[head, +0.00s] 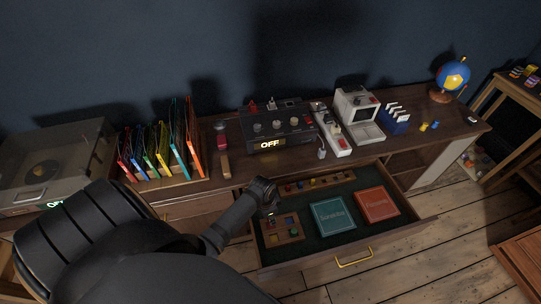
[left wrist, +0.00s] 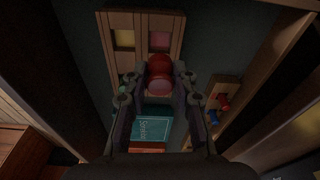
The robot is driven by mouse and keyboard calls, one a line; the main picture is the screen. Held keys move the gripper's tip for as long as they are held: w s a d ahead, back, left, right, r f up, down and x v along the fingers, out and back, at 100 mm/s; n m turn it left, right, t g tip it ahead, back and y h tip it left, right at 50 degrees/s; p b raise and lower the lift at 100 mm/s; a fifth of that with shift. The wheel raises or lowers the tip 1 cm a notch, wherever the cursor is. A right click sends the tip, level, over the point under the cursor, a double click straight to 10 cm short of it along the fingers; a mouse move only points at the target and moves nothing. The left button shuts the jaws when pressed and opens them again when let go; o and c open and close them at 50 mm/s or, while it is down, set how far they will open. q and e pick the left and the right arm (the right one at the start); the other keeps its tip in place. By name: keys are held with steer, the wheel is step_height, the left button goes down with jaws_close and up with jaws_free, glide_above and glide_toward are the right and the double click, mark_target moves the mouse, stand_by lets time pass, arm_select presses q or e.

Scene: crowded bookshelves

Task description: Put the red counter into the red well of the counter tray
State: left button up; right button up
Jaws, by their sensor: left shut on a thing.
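My left gripper (head: 268,208) is over the left side of the open drawer, above the counter tray (head: 281,229). In the left wrist view my left gripper (left wrist: 159,90) is shut on the red counter (left wrist: 159,72), a small rounded piece held between the fingertips. The wooden counter tray (left wrist: 142,30) lies beyond the fingers there, with a yellow well (left wrist: 124,38) and a pinkish-red well (left wrist: 160,40) in view. The counter overlaps the tray's near part in that view and hides some of it. My right gripper is not in view.
The open drawer (head: 355,256) also holds a teal book (head: 333,216), a red book (head: 377,204) and a wooden strip with small coloured pieces (head: 318,182). A desk with a black box reading OFF (head: 277,127) and coloured folders (head: 160,150) stands behind the drawer.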

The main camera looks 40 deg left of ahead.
arm_select(q)
step_height(320, 180, down, 4)
steer(key=b, duration=0.3)
steer(key=shift+b, duration=0.4)
steer(key=shift+f+b, duration=0.45)
steer(key=shift+f, duration=0.55)
steer(key=shift+s, duration=0.1)
steer(key=o, duration=0.9)
steer(key=shift+f, duration=0.1)
step_height(320, 180, up, 12)
steer(key=s, duration=0.1)
steer(key=shift+a, duration=0.35)
steer(key=shift+o, duration=0.2)
